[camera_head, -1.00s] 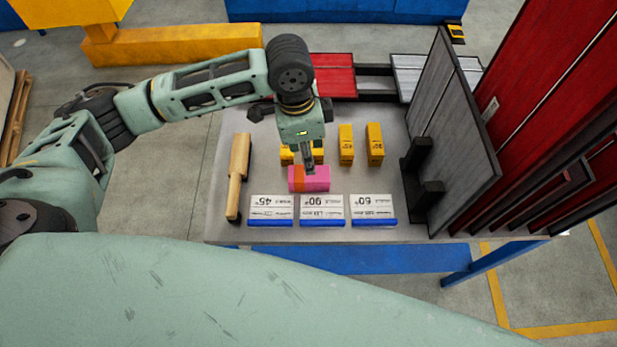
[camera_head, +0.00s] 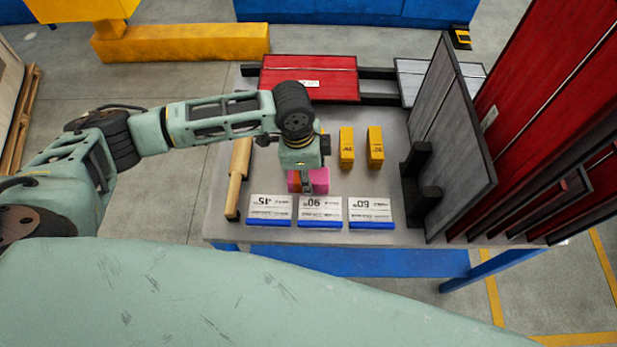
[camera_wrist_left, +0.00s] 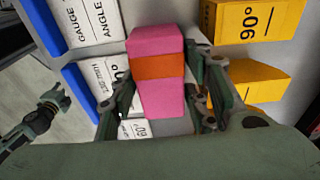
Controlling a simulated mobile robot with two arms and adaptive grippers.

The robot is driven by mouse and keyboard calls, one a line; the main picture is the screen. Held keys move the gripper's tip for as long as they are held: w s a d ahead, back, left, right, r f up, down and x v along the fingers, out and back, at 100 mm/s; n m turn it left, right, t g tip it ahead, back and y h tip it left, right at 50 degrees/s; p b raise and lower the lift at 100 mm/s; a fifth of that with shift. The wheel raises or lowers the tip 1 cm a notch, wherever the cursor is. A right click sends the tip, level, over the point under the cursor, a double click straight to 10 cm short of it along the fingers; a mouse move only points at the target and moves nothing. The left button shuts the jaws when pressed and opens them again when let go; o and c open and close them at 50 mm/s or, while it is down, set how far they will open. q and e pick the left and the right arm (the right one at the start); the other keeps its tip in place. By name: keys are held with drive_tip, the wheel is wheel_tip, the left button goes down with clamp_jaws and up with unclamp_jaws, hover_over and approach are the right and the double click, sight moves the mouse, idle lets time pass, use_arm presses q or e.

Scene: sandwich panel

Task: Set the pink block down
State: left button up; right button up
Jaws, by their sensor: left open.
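The pink block (camera_head: 321,180) has an orange middle band. It lies on the table behind the 90° label plate (camera_head: 320,208) in the head view. My left gripper (camera_head: 307,184) is over it and hides part of its top. In the left wrist view the pink block (camera_wrist_left: 157,65) sits between the two spread fingers of my left gripper (camera_wrist_left: 162,75), which is open. I cannot tell whether a finger touches it. A part that looks like my right gripper (camera_wrist_left: 52,100) shows small at the left of the wrist view; its jaws are unclear.
Yellow angle blocks (camera_head: 346,148) stand behind the pink block. The 45° (camera_head: 270,208) and 60° (camera_head: 370,210) plates flank the 90° plate. A wooden-handled mallet (camera_head: 237,180) lies at left. A grey upright panel (camera_head: 452,150) bounds the right; red panels (camera_head: 310,80) lie at the back.

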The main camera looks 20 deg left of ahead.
use_arm(q)
drive_tip(key=c, duration=0.9)
clamp_jaws()
drive_tip(key=shift+r, duration=0.15)
